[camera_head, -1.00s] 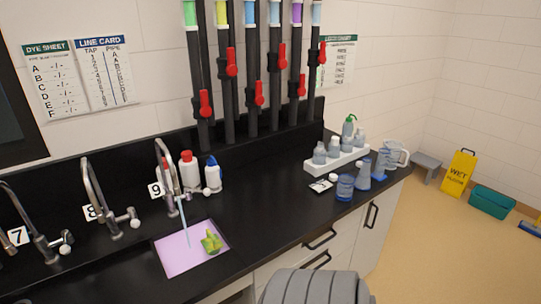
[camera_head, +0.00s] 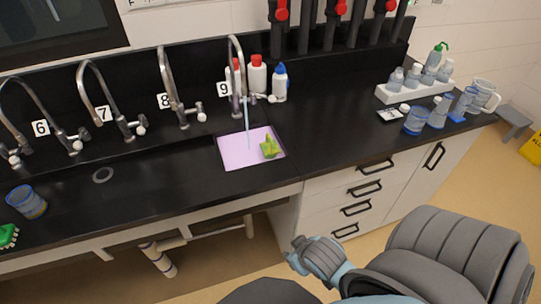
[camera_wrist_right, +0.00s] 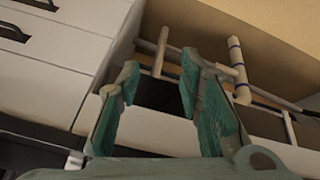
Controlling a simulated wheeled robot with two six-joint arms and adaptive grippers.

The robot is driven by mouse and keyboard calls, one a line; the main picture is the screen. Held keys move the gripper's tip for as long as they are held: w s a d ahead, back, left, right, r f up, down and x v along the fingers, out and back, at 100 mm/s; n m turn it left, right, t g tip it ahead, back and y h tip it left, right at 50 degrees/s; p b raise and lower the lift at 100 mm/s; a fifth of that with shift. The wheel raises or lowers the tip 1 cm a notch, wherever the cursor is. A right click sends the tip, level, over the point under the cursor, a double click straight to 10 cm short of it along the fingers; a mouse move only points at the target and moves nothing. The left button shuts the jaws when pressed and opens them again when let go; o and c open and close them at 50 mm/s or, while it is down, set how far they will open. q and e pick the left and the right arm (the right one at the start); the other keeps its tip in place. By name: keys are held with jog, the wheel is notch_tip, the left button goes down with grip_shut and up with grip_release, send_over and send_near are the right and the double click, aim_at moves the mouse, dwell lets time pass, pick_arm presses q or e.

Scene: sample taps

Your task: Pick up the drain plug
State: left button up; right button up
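I cannot clearly identify a drain plug. A small grey ring (camera_head: 103,175) lies in the black counter in front of tap 7; I cannot tell whether it is a drain or a plug. A thin pale blue stream runs from tap 9 (camera_head: 237,75) onto a pink-lilac rectangle (camera_head: 236,157), with a yellow-green crumpled thing (camera_head: 270,147) at its right side. In the right wrist view, my right gripper (camera_wrist_right: 161,64) is open, with nothing between its teal fingers. It points toward the cabinets and pipes under the counter. My left gripper is not in view.
A blue-rimmed cup (camera_head: 27,202) and a green brush-like thing (camera_head: 8,236) stand at the counter's left. Bottles (camera_head: 257,75) stand behind tap 9. A white rack (camera_head: 414,93) and beakers are at the right. The front counter between cup and lilac rectangle is mostly clear.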

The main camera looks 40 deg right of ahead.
jog(key=w+d+r+m+t+h, duration=0.3)
jog(key=w+d+r+t, duration=0.2)
jog(key=w+d+r, duration=0.4)
jog(key=t, duration=0.4)
send_near(271, 141)
jog(key=shift+m, duration=0.3)
jog(key=b+x, duration=0.1)
jog(key=x, duration=1.1)
jog(key=shift+s, duration=0.15)
grip_shut()
